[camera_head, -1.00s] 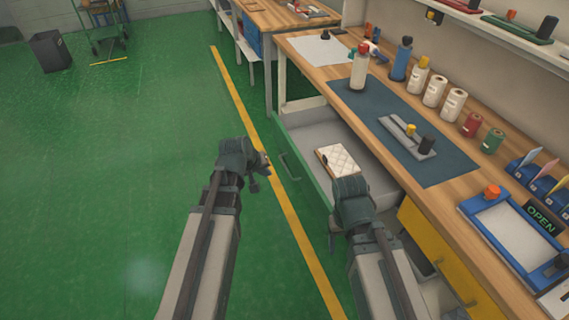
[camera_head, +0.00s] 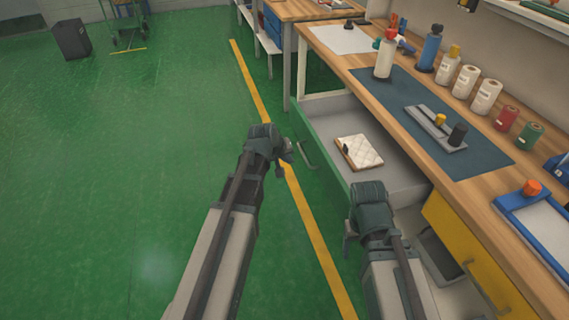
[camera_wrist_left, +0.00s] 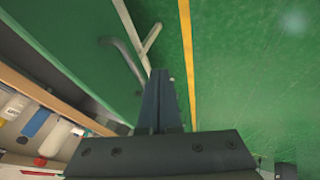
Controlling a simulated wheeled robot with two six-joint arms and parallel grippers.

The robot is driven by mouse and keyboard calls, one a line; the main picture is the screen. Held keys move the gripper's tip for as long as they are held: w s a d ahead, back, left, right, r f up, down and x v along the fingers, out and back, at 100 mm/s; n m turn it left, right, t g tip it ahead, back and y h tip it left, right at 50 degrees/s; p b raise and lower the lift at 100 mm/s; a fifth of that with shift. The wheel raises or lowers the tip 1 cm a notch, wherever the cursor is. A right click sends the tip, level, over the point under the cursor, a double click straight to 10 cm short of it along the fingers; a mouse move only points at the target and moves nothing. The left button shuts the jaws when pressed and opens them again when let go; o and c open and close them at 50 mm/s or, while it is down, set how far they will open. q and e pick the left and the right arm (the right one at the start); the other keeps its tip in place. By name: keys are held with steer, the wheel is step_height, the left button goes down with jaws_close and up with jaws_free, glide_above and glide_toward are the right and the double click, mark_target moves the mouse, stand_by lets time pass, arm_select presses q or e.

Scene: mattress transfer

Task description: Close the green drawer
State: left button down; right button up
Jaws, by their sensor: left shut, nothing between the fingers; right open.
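The green drawer (camera_head: 345,166) is pulled out from under the wooden workbench, its green front facing the floor aisle. A small white quilted mattress (camera_head: 362,151) lies inside it. The drawer's handle (camera_head: 305,156) is on the front; it also shows in the left wrist view (camera_wrist_left: 126,62). My left gripper (camera_head: 287,158) is shut and empty, outside the drawer just left of the handle; its closed fingers also show in the left wrist view (camera_wrist_left: 158,100). My right gripper (camera_head: 348,236) is beside the drawer's near end; its fingers are largely hidden by its wrist.
The workbench (camera_head: 480,188) holds bottles, rolls and a dark mat (camera_head: 400,110). A yellow drawer front (camera_head: 465,258) is nearer, beside an open lower bin.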

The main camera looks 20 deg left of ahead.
arm_select(q)
steer(key=w+d, duration=0.1)
steer(key=w+d+f, duration=0.1)
steer(key=d, duration=0.1)
steer(key=shift+w+d+f, duration=0.15)
steer(key=shift+w, duration=0.1)
arm_select(e)
steer(key=shift+f, duration=0.6)
arm_select(q)
steer(key=w+d, duration=0.5)
steer(key=d, duration=0.2)
steer(key=w+d, duration=0.5)
steer(key=d, duration=0.3)
steer(key=w+d, duration=0.5)
steer(key=d, duration=0.3)
steer(key=shift+w, duration=0.2)
